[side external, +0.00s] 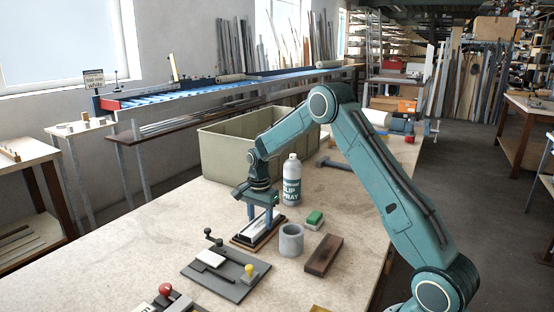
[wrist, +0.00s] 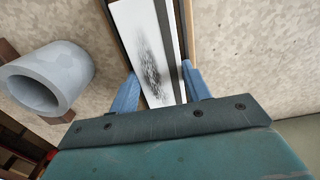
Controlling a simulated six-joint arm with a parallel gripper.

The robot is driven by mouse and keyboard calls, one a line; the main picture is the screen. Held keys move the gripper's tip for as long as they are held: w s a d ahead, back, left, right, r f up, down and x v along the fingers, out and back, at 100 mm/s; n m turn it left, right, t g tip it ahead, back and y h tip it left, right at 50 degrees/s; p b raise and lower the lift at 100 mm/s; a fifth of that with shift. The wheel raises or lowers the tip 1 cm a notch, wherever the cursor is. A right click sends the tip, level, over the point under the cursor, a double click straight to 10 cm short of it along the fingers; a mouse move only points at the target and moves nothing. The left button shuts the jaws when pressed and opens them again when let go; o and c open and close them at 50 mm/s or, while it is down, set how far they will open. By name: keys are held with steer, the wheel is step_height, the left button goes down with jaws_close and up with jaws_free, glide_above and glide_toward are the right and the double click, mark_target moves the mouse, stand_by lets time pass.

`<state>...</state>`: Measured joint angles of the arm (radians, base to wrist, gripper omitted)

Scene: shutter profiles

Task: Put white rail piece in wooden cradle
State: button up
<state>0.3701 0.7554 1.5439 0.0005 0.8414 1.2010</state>
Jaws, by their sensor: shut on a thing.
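The white rail piece (wrist: 148,45) is a flat white strip with a dark speckled smudge. It lies between the two blue fingers of my gripper (wrist: 158,78), which is shut on it. In the side view my gripper (side external: 262,213) points straight down at the white rail piece (side external: 253,230), over the brown wooden cradle (side external: 241,243). The cradle's wooden edge (wrist: 190,30) runs along the right of the piece in the wrist view, with dark strips on both sides. The piece lines up with the cradle's length. I cannot tell whether it touches the cradle's floor.
A grey ring (side external: 291,240) stands close right of the cradle, with a brown block (side external: 323,256) beyond it. A spray bottle (side external: 291,180) and a large bin (side external: 225,150) stand behind. A dark plate with knobs (side external: 222,272) lies in front. Bare tabletop lies to the left.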

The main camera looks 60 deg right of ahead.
mark_target(260, 221)
steer(key=shift+f, duration=0.1)
steer(key=o, duration=1.1)
steer(key=shift+s+f, duration=0.1)
steer(key=shift+r, duration=6.75)
